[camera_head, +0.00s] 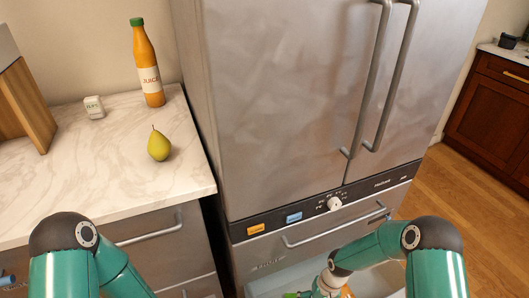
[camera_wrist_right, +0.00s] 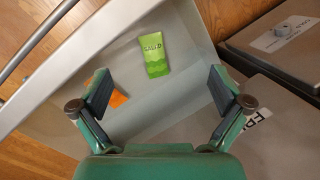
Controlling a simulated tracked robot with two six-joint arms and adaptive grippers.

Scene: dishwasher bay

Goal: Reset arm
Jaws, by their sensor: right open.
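My right arm reaches in from the lower right of the head view, over an open pale drawer (camera_head: 262,287) at the bottom of the fridge. The right gripper (camera_wrist_right: 162,88) is open in the right wrist view, its two fingers wide apart with nothing between them. Beyond the fingers, a green packet (camera_wrist_right: 153,54) lies inside the drawer, apart from them. An orange thing (camera_wrist_right: 118,99) shows beside the left finger, partly hidden by it. My left arm bends at the lower left of the head view, and its gripper is out of the frame.
The steel fridge (camera_head: 275,100) has long door handles and a control knob (camera_head: 335,203). On the marble counter (camera_head: 95,165) stand a juice bottle (camera_head: 148,70), a pear (camera_head: 159,146), a small white timer (camera_head: 94,107) and a wooden block (camera_head: 28,108). Wood floor is clear at right.

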